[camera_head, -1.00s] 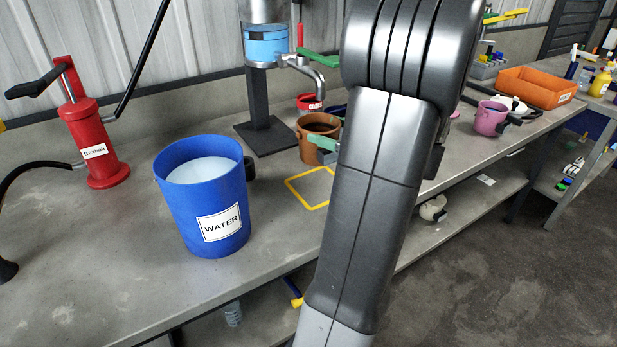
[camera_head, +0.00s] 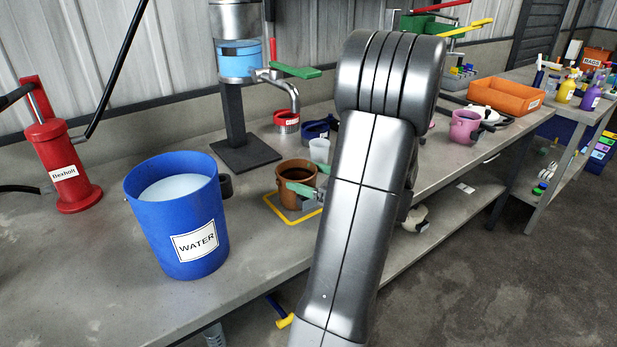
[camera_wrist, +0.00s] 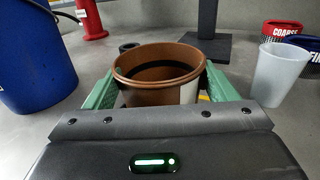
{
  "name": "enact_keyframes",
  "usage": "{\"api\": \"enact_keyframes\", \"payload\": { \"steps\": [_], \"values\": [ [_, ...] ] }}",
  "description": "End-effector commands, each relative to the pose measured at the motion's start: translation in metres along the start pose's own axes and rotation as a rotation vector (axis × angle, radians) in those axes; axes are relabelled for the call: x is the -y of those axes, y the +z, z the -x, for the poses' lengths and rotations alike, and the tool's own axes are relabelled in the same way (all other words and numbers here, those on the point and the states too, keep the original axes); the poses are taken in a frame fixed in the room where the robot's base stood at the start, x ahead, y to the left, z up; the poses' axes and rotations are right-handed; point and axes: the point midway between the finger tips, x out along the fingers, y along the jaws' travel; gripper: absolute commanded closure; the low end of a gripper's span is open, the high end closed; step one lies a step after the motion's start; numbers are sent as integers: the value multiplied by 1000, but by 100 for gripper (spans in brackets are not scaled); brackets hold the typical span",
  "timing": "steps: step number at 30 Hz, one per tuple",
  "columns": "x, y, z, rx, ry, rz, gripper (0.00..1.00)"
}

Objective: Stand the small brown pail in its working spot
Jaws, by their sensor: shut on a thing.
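The small brown pail (camera_head: 293,176) is upright between the green fingers of my gripper (camera_head: 308,189), over or on the yellow-outlined square (camera_head: 287,214) on the bench. In the wrist view the pail (camera_wrist: 160,75) fills the space between both fingers of my gripper (camera_wrist: 158,88), which are shut on its sides. The pail's inside looks dark. I cannot tell whether its base touches the bench. My arm hides some of the bench to the right of it.
The blue WATER bucket (camera_head: 180,222) stands left of the pail. The column's dark base (camera_head: 245,154) is behind it. A red cup (camera_head: 286,121), a blue cup (camera_head: 315,130) and a translucent cup (camera_wrist: 281,76) stand close behind and right. A red Bexholt pump (camera_head: 62,165) is far left.

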Motion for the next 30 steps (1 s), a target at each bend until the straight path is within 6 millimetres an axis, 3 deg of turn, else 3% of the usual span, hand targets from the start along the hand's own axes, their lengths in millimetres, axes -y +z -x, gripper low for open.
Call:
{"api": "enact_keyframes", "payload": {
  "steps": [1,2,5,16,30],
  "values": [
    [0,-3,0,0,0,-1,56],
    [0,-2,0,0,0,-1,17],
    [0,-2,0,0,0,-1,0],
    [1,2,6,0,-3,0,0],
    [1,3,93,0,-4,-1,0]
  ]
}}
